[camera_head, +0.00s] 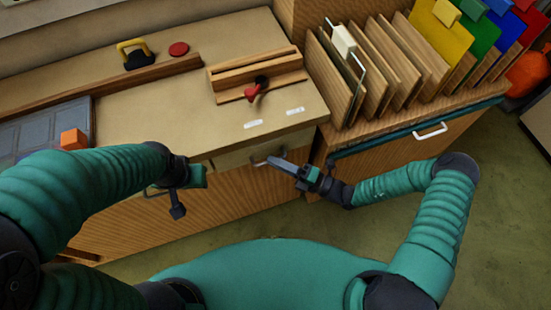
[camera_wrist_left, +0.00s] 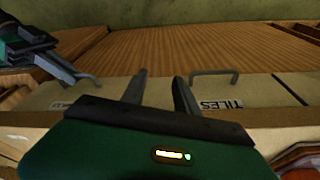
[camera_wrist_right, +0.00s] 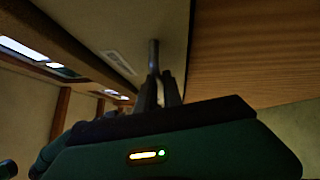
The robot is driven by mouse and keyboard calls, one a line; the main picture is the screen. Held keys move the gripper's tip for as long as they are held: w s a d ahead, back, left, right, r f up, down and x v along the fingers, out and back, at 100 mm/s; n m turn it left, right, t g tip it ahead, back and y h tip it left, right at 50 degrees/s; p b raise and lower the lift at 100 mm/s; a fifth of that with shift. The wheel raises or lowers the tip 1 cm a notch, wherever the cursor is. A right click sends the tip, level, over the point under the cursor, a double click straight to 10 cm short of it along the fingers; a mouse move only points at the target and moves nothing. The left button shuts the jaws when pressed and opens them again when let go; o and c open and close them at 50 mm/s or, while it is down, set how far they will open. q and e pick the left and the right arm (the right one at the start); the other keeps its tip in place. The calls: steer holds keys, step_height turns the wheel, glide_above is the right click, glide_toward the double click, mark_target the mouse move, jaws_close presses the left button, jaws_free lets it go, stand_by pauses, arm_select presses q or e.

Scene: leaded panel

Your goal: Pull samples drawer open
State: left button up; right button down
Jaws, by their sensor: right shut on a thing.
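A cream drawer front (camera_head: 235,157) sits under the right part of the counter in the head view. It has a metal bar handle (camera_head: 261,162); its label is too small to read. My right gripper (camera_head: 281,163) is shut on this handle, which also shows between the fingers in the right wrist view (camera_wrist_right: 154,55). I cannot tell whether the drawer stands out at all. My left gripper (camera_wrist_left: 160,88) is open and empty, near a second cream drawer marked TILES (camera_wrist_left: 220,104). That drawer's handle (camera_wrist_left: 214,74) is right of the fingers in the left wrist view.
On the counter (camera_head: 150,115) are a wooden block holder (camera_head: 255,75), a red disc (camera_head: 179,49), a yellow-and-black tool (camera_head: 134,53) and an orange cube (camera_head: 73,139). A wooden cabinet (camera_head: 400,140) with upright panels stands right.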

steer(key=s+d+p, duration=0.1)
steer(key=s+d, duration=0.3)
steer(key=s, duration=0.8)
steer(key=s+d+p, duration=0.2)
steer(key=s+d, duration=0.2)
steer(key=s, duration=0.8)
steer(key=shift+s+f+p, duration=0.2)
steer(key=shift+s+p, duration=0.1)
steer(key=shift+s, duration=0.05)
steer(key=c, duration=1.6)
jaws_free()
steer(key=shift+c, duration=0.2)
steer(key=shift+o, duration=0.8)
steer(key=shift+a+r, duration=0.1)
steer(key=b+v, duration=0.2)
steer(key=v, duration=1.5)
steer(key=shift+w, duration=0.15)
